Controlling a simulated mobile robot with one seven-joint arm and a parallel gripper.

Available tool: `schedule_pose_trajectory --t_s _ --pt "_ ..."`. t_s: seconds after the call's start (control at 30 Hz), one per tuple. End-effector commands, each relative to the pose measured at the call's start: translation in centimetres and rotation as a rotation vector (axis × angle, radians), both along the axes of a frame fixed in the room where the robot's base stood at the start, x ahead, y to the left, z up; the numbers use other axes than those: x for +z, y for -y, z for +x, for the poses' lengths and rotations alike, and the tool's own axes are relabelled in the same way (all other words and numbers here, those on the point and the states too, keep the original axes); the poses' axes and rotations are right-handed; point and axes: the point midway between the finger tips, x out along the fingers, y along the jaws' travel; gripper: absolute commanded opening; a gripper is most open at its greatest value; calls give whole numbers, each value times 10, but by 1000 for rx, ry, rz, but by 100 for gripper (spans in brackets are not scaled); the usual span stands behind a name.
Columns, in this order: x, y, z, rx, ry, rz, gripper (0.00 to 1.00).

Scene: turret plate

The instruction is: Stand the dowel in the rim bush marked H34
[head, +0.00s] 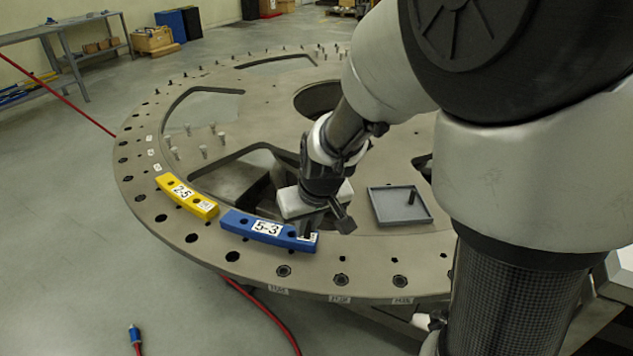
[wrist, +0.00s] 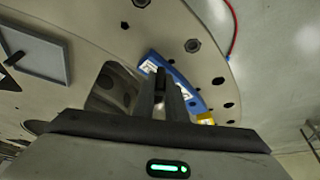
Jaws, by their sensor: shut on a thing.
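My gripper (head: 308,222) hangs over the right end of the blue block marked 5-3 (head: 252,228) on the plate's rim. In the wrist view its two fingers (wrist: 160,98) are shut on a dark dowel (wrist: 160,78), seen small between the tips. The dowel's lower end shows against the blue block (wrist: 181,82); I cannot tell whether it touches or is in a hole. Holes line the rim of the turret plate (head: 210,262), with small white labels at the front (head: 340,299). The labels are too small to read, so I cannot pick out H34.
A yellow block marked 2-5 (head: 187,196) lies left of the blue one. Several light pegs stand on the plate behind. Large openings cut the plate. A red hose lies on the floor.

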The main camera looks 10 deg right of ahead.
Motion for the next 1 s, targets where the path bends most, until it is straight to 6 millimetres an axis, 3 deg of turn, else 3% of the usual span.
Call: schedule_pose_trajectory --t_s 0.1,0.3,1.0 --pt "-4 -29 -8 102 -2 0 0" --pt "-11 -56 -17 198 2 1 0" --pt "-38 -59 -18 211 4 1 0"
